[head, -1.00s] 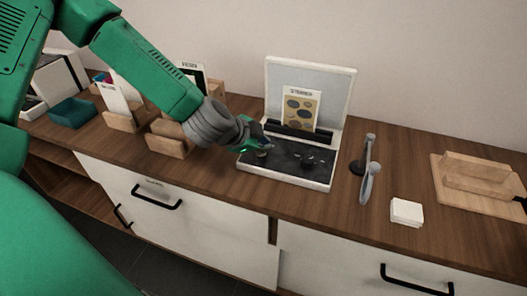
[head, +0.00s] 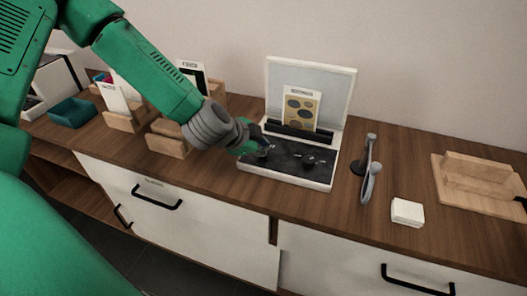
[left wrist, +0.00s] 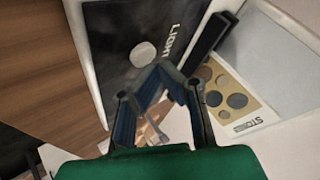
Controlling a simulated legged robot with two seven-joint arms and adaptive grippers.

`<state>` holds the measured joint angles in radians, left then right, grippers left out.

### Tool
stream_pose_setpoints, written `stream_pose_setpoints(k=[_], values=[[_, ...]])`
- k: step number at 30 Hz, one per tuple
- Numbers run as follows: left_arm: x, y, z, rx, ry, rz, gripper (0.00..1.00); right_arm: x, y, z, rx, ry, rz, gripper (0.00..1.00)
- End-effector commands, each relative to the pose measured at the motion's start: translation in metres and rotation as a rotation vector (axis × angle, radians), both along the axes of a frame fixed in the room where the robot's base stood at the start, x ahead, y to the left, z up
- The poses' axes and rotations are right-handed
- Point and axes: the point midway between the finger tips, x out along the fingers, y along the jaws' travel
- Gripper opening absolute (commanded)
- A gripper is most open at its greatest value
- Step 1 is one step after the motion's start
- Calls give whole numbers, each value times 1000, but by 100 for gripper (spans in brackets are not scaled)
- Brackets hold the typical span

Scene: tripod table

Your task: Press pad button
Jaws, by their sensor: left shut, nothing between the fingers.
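An open white case (head: 285,181) stands on the wooden counter with a dark pad (head: 285,168) inside. In the left wrist view the pad (left wrist: 112,35) carries a round pale button (left wrist: 143,54) beside the word LIGHT. My left gripper (head: 263,149) is over the left part of the pad, fingers shut and empty. In the left wrist view its fingertips (left wrist: 158,68) appear just beside the button; I cannot tell whether they touch it. Small dark knobs (head: 309,161) sit on the pad's right part. My right gripper is not in view.
A card (head: 300,107) with dark ovals stands at the back of the case. A grey upright stand (head: 368,172), a white block (head: 407,212) and a wooden tray (head: 478,182) are to the right. Wooden holders (head: 168,146) stand to the left.

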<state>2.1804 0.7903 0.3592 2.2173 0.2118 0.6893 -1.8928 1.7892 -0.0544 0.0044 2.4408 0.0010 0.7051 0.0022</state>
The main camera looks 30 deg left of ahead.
Motion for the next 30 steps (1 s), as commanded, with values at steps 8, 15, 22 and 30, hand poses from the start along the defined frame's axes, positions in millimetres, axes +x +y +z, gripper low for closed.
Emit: stream_pose_setpoints(k=[8,15,22,30], values=[[0,0,0,0,-1,1,0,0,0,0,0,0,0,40],[0,-2,-1,2,0,0,0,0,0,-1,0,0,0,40],[0,-1,-5,1,-1,0,0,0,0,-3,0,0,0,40],[0,0,-7,0,0,0,0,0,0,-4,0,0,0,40]])
